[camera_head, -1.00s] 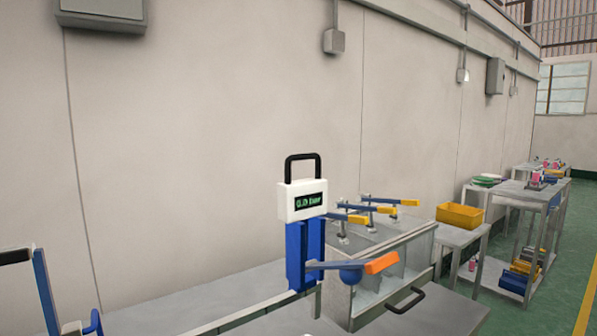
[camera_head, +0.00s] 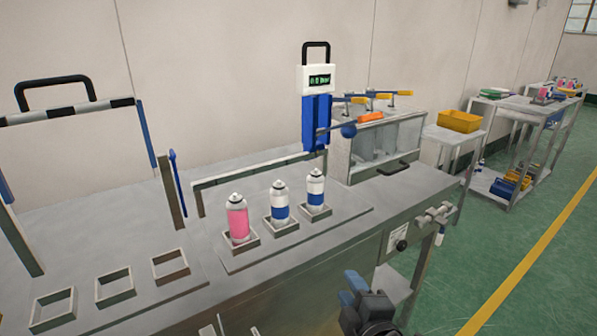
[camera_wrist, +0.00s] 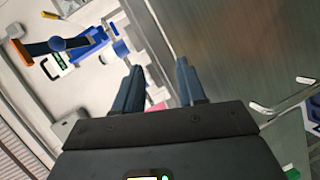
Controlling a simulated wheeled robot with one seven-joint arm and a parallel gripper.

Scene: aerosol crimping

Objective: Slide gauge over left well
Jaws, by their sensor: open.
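The gauge (camera_head: 319,78) is a white box with a green display and black handle on top of a blue body. It stands on a rail (camera_head: 262,166) behind the cans, with an orange-tipped lever (camera_head: 370,117) and a blue ball at its right. It also shows tilted at the upper left of the wrist view (camera_wrist: 55,66). Square wells lie on the bench; the left tray has empty ones, the leftmost being the left well (camera_head: 53,308), though I cannot tell if that is the one meant. My gripper (camera_head: 351,289) is open and empty, low at the bench's front side, well apart from the gauge.
A pink can (camera_head: 237,219) and two blue-and-white cans (camera_head: 279,203) stand upright in the right tray's wells. A striped-bar frame (camera_head: 58,115) stands at the left. A glass-sided tank (camera_head: 378,143) with yellow-tipped levers is behind. Green floor is free at the right.

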